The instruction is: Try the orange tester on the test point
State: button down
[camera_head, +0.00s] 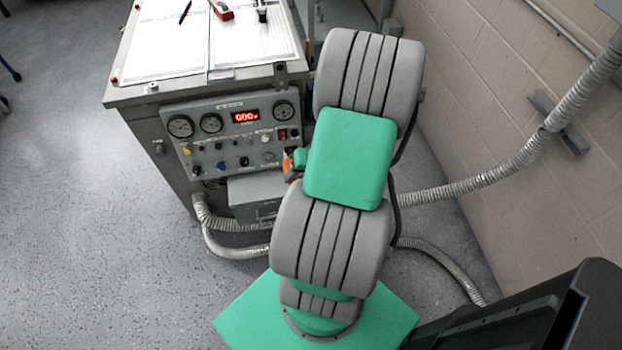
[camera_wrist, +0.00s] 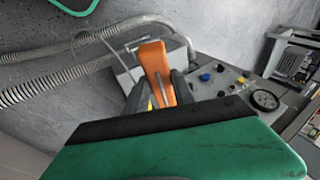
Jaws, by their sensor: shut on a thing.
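My gripper (camera_wrist: 158,92) is shut on the orange tester (camera_wrist: 155,65), which stands up between the two dark fingers in the wrist view. In the head view only a small orange part of the tester (camera_head: 290,166) shows at the left edge of my arm, close to the lower right of the control panel (camera_head: 215,150). In the wrist view the panel (camera_wrist: 222,90) lies to the right of the tester. I cannot tell which fitting is the test point, nor whether the tester's tip touches anything. My arm hides much of this area in the head view.
The panel has gauges (camera_head: 180,126), a red lit display (camera_head: 246,117) and several knobs. Papers (camera_head: 165,40), a pen and a red tool (camera_head: 222,10) lie on the cabinet top. A grey box (camera_head: 250,192) and ribbed conduits (camera_head: 470,180) are nearby. Floor at left is clear.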

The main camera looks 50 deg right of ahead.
jog(key=w+d+f+m+b, duration=0.1)
jog(key=w+d+f+b, duration=0.1)
jog(key=d, duration=0.5)
jog(key=shift+w+d+f+b, duration=0.25)
jog(key=shift+w+b, duration=0.6)
jog(key=shift+w, duration=0.15)
jog(key=shift+w+d, duration=0.25)
jog(key=shift+w, duration=0.1)
dwell(1.0)
